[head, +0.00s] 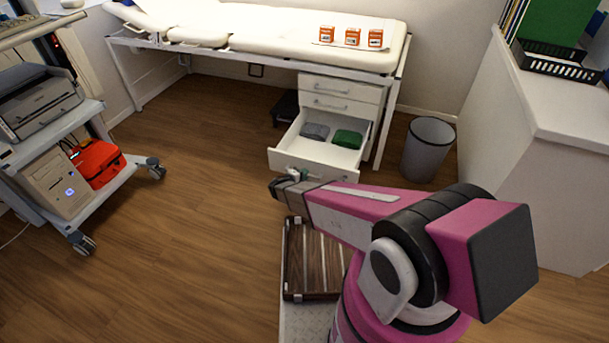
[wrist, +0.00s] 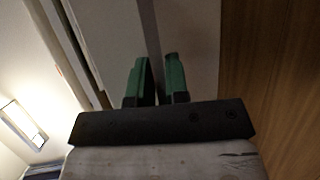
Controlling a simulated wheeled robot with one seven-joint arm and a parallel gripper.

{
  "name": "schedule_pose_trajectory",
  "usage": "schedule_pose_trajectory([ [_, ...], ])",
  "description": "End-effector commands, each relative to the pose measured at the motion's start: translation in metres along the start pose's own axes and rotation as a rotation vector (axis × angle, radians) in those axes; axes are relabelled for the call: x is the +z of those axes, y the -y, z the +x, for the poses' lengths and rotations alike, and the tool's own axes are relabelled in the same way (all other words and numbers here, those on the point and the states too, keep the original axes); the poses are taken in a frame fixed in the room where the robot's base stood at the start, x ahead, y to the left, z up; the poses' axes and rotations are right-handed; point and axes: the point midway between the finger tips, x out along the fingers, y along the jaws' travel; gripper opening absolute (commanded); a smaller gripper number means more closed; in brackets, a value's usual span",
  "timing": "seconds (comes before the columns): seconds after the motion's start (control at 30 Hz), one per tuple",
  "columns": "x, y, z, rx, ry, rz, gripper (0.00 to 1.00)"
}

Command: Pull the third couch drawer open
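The white drawer unit stands under the couch, and its third drawer (head: 285,157) is pulled well out. Inside lie a grey folded cloth (head: 315,131) and a green folded cloth (head: 347,139). The two drawers above, the top drawer (head: 342,88) and second drawer (head: 338,104), are shut. My gripper (head: 291,174) is at the front of the open drawer, at its handle. In the wrist view, its green fingers (wrist: 157,80) stand close together on either side of the handle bar (wrist: 149,30). My gripper hides part of the handle.
The couch (head: 270,40) carries several orange-and-white boxes (head: 352,36). A grey bin (head: 428,150) stands right of the drawers. A white counter (head: 560,110) is at right, and a wheeled cart (head: 105,190) at left. The wooden floor between is clear.

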Motion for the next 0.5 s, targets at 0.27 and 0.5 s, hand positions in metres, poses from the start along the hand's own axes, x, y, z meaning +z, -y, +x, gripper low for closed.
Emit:
schedule_pose_trajectory([
  [0.27, 0.000, 0.000, 0.000, 0.000, 0.000, 0.000, 0.22],
  [0.5, 0.000, -0.001, -0.018, 0.001, -0.001, 0.000, 0.22],
])
